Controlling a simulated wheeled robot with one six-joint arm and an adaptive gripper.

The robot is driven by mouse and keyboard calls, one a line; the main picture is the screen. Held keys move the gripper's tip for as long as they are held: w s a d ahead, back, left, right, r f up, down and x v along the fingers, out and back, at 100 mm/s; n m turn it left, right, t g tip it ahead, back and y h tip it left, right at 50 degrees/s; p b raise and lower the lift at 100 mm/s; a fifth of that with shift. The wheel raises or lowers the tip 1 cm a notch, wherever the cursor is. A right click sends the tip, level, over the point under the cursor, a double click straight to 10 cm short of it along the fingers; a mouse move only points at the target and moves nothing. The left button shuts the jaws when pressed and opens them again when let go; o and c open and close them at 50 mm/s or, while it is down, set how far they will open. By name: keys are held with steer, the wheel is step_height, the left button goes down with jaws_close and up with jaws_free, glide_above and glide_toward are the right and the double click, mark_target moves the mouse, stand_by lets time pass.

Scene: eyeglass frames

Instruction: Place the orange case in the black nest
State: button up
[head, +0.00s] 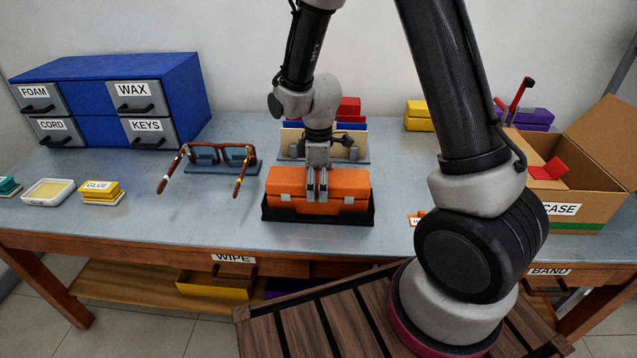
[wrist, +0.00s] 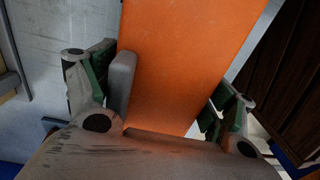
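The orange case (head: 345,187) is a closed box with pale latches on its front. In the head view it is level and lined up with the black nest (head: 318,219), a low tray whose front wall and right end show. I cannot tell whether the case rests on the nest's floor or is just above it. My gripper (head: 317,186) points down over the middle of the case, with finger parts in front of its front face. In the wrist view the case (wrist: 190,60) fills the space between the fingers, which sit at its two sides. The nest does not show there.
Eyeglasses (head: 205,157) on a stand are left of the nest. A file rack (head: 355,150) is close behind. A cardboard box (head: 585,180) stands at right. Blue drawers (head: 180,85) are at back left. The table between glasses and nest is clear.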

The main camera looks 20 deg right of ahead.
steer(key=shift+r, duration=0.15)
step_height(320, 180, up, 12)
steer(key=shift+w+d+f, duration=0.1)
steer(key=shift+w, duration=0.05)
steer(key=s+d+r+m+t, duration=0.3)
steer(key=s+d+r+m, duration=0.4)
steer(key=s+d+r, duration=0.4)
steer(key=s+d+r+m, duration=0.2)
steer(key=s+m, duration=0.1)
steer(key=s, duration=0.1)
steer(key=s+d+r+m+t, duration=0.1)
steer(key=s+r+m, duration=0.1)
steer(key=s, duration=0.3)
steer(key=shift+s+d+m+t, duration=0.25)
steer(key=shift+d+m+t, duration=0.1)
steer(key=shift+m, duration=0.35)
